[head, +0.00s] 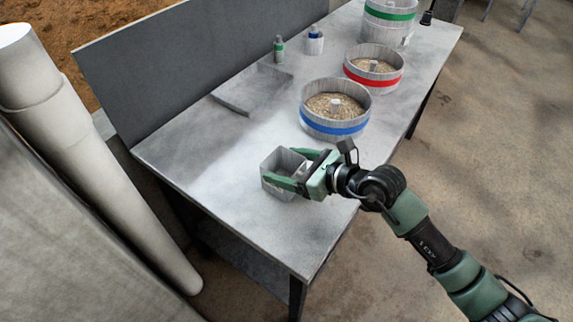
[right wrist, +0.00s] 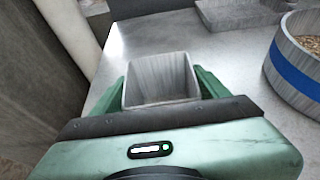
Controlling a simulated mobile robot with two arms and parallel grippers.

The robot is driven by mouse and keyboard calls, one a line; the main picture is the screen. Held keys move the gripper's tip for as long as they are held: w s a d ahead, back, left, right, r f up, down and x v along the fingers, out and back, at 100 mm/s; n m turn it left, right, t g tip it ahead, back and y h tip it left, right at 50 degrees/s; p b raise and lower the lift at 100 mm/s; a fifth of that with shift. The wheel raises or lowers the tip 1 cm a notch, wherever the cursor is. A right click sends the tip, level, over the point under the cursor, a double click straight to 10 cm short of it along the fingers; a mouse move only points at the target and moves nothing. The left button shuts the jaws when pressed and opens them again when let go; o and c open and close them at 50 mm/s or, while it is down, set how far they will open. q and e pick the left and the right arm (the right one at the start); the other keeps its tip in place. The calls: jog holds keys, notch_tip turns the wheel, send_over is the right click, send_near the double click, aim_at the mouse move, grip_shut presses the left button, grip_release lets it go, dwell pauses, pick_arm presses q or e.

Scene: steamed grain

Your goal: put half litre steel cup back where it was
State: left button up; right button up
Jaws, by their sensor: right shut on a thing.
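The steel cup (head: 277,187) is a grey, square-mouthed, open vessel near the front left part of the grey table (head: 200,150). My right gripper (head: 291,170) is shut on it, with one green finger on each side. In the right wrist view the cup (right wrist: 160,80) stands upright between the two fingers (right wrist: 162,88), and its inside looks empty. The cup is at or just above the table top; I cannot tell if it touches. My left gripper is not in view.
A blue-banded tub of grain (head: 335,128) stands right of the cup, with a red-banded tub (head: 373,82) and a green-banded tub (head: 390,12) behind. A shallow tray (head: 237,103) and small bottles (head: 279,56) stand further back. Table around the cup is clear.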

jog(key=shift+f, duration=0.15)
jog(key=o, duration=2.1)
jog(key=shift+d+r, duration=0.15)
jog(key=shift+r, duration=0.05)
jog(key=b+v, duration=0.1)
jog(key=v, duration=1)
jog(key=shift+s+d+r, duration=0.2)
jog(key=shift+s+d, duration=0.05)
jog(key=shift+s, duration=0.05)
